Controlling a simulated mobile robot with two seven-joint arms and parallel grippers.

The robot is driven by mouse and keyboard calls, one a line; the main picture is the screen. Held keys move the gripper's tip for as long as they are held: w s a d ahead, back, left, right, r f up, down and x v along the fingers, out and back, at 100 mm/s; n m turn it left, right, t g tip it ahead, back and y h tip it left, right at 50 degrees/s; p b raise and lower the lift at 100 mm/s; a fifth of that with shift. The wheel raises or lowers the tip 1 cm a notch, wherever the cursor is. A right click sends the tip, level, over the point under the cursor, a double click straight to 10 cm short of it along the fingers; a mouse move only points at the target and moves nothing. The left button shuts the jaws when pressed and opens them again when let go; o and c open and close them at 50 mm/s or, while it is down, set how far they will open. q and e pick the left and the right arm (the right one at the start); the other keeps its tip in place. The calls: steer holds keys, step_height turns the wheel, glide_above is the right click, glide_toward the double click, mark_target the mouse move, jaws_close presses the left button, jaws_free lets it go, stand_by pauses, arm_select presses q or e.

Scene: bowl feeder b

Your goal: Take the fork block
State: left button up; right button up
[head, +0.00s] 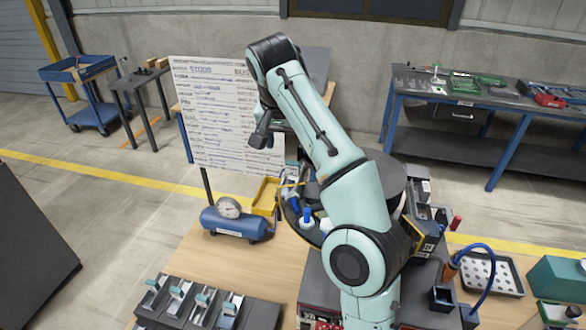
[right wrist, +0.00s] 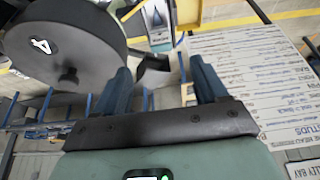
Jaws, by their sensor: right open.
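My right gripper (right wrist: 160,72) is open in the right wrist view, with its two blue-grey fingers apart. A dark angular piece with a notched top (right wrist: 155,78) shows between and beyond the fingers. It may be the fork block, but I cannot tell for sure, nor whether the fingers touch it. In the head view my right gripper (head: 262,134) is small and dark, in front of the white board and above the table's cluttered middle. My own arm hides much of the table's centre there. My left gripper is not in view.
A written white board (head: 215,120) stands behind the table. A blue tank with a gauge (head: 232,225), a yellow bin (head: 266,196) and a row of dark fixtures (head: 205,303) are on the left. A large dark drum (right wrist: 65,45) fills the wrist view's left.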

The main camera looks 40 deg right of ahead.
mark_target(292, 170)
steer(key=x, duration=0.7)
steer(key=shift+s+f, duration=0.15)
steer(key=shift+x, duration=2.9)
steer(key=shift+a, duration=0.15)
steer(key=c, duration=1.3)
